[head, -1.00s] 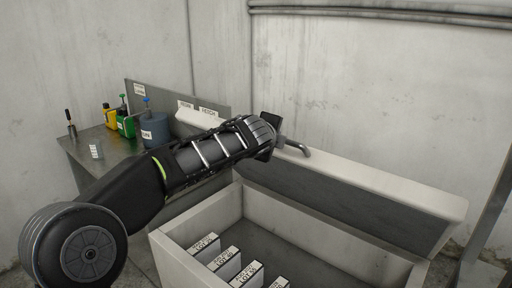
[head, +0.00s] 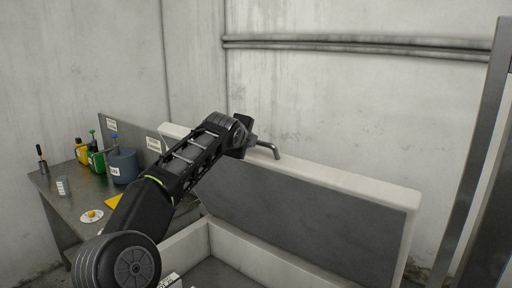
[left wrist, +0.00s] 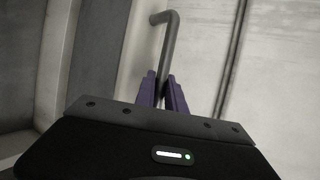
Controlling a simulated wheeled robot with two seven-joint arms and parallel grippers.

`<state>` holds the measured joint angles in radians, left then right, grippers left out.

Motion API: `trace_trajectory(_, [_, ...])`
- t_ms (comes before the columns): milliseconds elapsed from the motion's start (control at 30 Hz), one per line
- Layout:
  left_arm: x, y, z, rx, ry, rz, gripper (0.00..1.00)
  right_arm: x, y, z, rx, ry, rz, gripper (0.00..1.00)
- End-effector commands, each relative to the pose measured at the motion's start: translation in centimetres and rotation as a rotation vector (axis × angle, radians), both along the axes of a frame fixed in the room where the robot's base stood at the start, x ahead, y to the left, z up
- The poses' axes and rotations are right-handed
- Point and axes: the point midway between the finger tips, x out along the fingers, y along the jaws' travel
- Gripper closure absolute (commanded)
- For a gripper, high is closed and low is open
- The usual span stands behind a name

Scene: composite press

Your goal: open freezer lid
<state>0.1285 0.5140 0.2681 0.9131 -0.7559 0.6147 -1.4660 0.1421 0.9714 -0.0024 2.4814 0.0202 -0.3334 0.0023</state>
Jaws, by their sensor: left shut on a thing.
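The freezer lid (head: 300,211) stands raised and tilted up at the back of the freezer, its dark inner side facing me in the head view. The freezer box (head: 188,247) is open below it. My left arm comes in from the left, and my left gripper (left wrist: 162,90) is shut on the bent metal lid handle (left wrist: 168,45), which runs up between its two purple fingers in the left wrist view. The handle's bent end (head: 266,149) shows past the gripper in the head view. My right gripper is not in view.
A metal bench (head: 66,203) at the left holds a blue-grey container (head: 123,167), a green bottle (head: 96,163) and a yellow bottle (head: 81,150). A wall with pipes is behind the lid. A metal post (head: 478,165) stands at the right.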

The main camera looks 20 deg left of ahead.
Motion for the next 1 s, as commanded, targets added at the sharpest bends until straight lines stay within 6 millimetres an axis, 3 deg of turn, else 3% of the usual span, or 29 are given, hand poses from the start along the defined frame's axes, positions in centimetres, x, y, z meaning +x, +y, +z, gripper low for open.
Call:
trace_trajectory(400, [0.0, 0.08, 0.15, -0.002, 0.0, -0.004, 1.0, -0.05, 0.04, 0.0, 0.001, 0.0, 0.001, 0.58])
trace_trajectory(433, [0.0, 0.08, 0.15, -0.002, 0.0, -0.004, 0.84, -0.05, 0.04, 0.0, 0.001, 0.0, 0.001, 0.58])
trace_trajectory(633, [0.0, 0.08, 0.15, -0.002, 0.0, -0.004, 0.68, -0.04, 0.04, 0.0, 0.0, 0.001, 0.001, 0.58])
trace_trajectory(1000, [-0.56, 0.02, 0.31, -0.001, -0.003, -0.003, 0.68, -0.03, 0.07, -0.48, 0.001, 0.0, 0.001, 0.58])
